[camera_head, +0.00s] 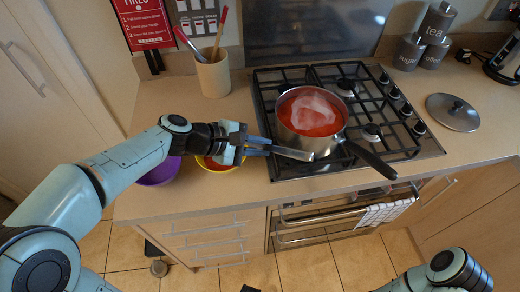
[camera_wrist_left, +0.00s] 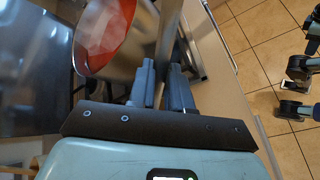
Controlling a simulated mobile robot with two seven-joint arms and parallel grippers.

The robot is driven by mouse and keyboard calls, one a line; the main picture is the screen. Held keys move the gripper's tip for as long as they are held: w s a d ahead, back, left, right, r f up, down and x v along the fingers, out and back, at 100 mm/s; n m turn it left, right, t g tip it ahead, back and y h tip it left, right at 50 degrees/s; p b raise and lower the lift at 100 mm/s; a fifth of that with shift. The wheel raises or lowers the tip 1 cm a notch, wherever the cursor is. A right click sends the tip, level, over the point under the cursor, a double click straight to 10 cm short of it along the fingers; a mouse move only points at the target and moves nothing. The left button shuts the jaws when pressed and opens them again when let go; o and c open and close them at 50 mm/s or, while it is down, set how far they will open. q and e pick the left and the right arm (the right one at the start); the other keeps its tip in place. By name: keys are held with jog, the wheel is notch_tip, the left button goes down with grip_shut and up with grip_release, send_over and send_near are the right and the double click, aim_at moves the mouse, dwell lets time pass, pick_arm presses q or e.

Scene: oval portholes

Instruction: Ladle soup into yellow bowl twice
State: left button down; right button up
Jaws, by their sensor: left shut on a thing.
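A steel pot (camera_head: 292,139) of red soup stands on the hob, with a pale patch on the soup surface. The pot also shows in the left wrist view (camera_wrist_left: 124,62). My left gripper (camera_head: 268,147) is shut on the grey metal handle of the ladle (camera_head: 294,154), just left of the pot. The handle rises between the fingers in the left wrist view (camera_wrist_left: 171,30); I cannot make out the ladle's bowl. The yellow bowl (camera_head: 203,166) sits on the counter, partly hidden by my left gripper, with red inside. My right arm is at the lower right; its jaw state is unclear.
A purple bowl (camera_head: 160,174) stands left of the yellow bowl, partly behind my left arm. A beige utensil pot (camera_head: 213,77) is at the back left. The pot's black handle (camera_head: 370,160) points to the front right. A lid (camera_head: 453,112) lies on the right counter.

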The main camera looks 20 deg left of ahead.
pick_arm(q)
jog(key=w+a+r+n+t+h+p, duration=0.25)
jog(key=a+r+n+h+p, duration=0.35)
jog(key=a+r+h+p, duration=0.3)
notch_tip(320, 180, up, 12)
jog(key=n, duration=0.2)
jog(key=shift+f+t+b, duration=0.15)
jog(key=shift+t+b, duration=0.2)
jog(key=shift+b, duration=0.05)
pick_arm(e)
jog(key=w+r+t, duration=0.1)
jog(key=w+r, duration=0.7)
jog(key=r, duration=0.3)
jog(key=shift+w, duration=0.35)
pick_arm(q)
jog(key=shift+a, duration=0.1)
pick_arm(e)
jog(key=shift+s, duration=0.1)
